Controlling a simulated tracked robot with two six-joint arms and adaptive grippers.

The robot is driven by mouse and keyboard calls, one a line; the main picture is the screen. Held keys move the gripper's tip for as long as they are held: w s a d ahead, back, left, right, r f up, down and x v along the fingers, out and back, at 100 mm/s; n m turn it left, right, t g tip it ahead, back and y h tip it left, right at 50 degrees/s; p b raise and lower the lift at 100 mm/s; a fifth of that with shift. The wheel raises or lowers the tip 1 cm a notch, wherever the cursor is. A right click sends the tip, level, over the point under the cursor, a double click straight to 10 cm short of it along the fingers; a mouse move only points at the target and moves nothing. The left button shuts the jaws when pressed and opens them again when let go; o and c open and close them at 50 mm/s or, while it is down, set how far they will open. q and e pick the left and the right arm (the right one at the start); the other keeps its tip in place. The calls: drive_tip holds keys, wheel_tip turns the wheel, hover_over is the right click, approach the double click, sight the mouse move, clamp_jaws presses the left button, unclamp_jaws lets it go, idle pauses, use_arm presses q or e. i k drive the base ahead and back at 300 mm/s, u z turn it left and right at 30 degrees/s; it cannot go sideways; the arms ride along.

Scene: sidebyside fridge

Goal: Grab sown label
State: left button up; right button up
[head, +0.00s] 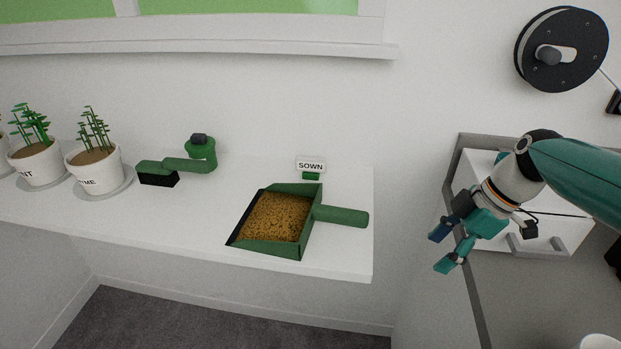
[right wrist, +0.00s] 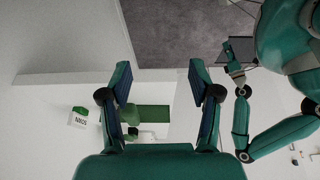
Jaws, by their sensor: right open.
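The sown label (head: 311,168) is a small white card reading SOWN on a green base. It stands upright on the white shelf (head: 200,237), near the wall, behind the green dustpan (head: 306,210). It also shows in the right wrist view (right wrist: 81,118), left of my right gripper's fingers. My right gripper (head: 444,250) is open and empty, to the right of the shelf and apart from the label. It shows in the right wrist view (right wrist: 160,85) with its fingers spread. My left gripper is not in the head view.
The dustpan holds brown granules, its handle pointing right. A green hand brush (head: 185,165) and potted plants (head: 94,165) stand to the left. A grey unit with a white drawer (head: 555,238) is at the right. A black reel (head: 562,50) hangs on the wall.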

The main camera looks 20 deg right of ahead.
sight(312, 168)
drive_tip(key=z, duration=0.05)
drive_tip(key=i, duration=1)
drive_tip(key=u, duration=0.05)
